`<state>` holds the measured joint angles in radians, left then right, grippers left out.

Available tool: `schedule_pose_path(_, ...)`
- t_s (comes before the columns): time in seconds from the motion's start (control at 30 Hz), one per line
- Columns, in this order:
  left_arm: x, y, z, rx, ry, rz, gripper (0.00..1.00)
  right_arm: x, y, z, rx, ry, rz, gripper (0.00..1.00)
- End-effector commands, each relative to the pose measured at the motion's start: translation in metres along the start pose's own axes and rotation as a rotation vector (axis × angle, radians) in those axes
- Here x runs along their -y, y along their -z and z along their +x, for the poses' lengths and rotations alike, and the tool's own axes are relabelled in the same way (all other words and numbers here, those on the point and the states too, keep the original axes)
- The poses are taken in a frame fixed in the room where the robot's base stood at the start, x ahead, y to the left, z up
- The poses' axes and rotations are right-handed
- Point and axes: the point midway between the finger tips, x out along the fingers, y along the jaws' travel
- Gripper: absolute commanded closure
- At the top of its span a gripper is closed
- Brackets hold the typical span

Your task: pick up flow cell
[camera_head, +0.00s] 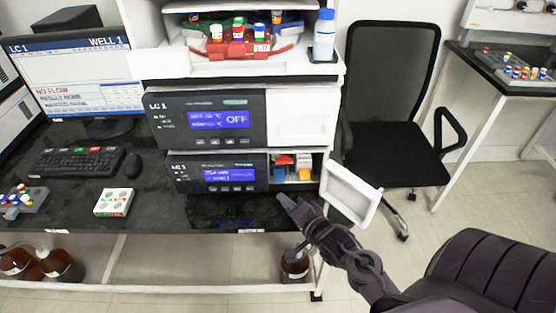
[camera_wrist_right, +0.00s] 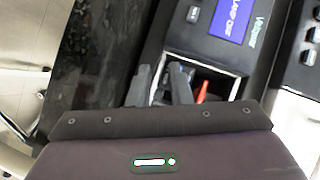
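I cannot single out the flow cell for certain. An open compartment (camera_head: 318,168) in the lower LC 1 unit holds small red, orange and white parts (camera_head: 284,160). In the right wrist view the compartment rim (camera_wrist_right: 225,66) shows, with a red part (camera_wrist_right: 203,92) inside. My right gripper (camera_head: 284,198) is in front of and below the compartment in the head view. My left gripper is not in view.
A white frame-like panel (camera_head: 350,195) stands right beside my right forearm. The dark bench (camera_head: 160,188) holds a white box with coloured dots (camera_head: 113,202), a keyboard (camera_head: 75,162) and a vial rack (camera_head: 22,203). A black chair (camera_head: 390,110) stands right.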

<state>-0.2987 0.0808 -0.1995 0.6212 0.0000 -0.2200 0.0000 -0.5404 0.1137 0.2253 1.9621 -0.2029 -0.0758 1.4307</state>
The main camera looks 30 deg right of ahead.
Motion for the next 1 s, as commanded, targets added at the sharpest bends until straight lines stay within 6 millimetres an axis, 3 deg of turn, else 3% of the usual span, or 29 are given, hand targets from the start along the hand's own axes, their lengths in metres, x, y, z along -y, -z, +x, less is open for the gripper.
schedule_pose_path(0.13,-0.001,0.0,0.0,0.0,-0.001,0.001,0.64,-0.002,0.02,-0.004,-0.026,0.148,0.211,0.82)
schedule_pose_path(0.37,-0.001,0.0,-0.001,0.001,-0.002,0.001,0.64,0.001,0.03,-0.005,-0.024,0.236,0.326,0.82)
schedule_pose_path(1.0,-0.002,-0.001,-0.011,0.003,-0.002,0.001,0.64,0.021,0.037,0.065,-0.024,0.234,0.324,0.82)
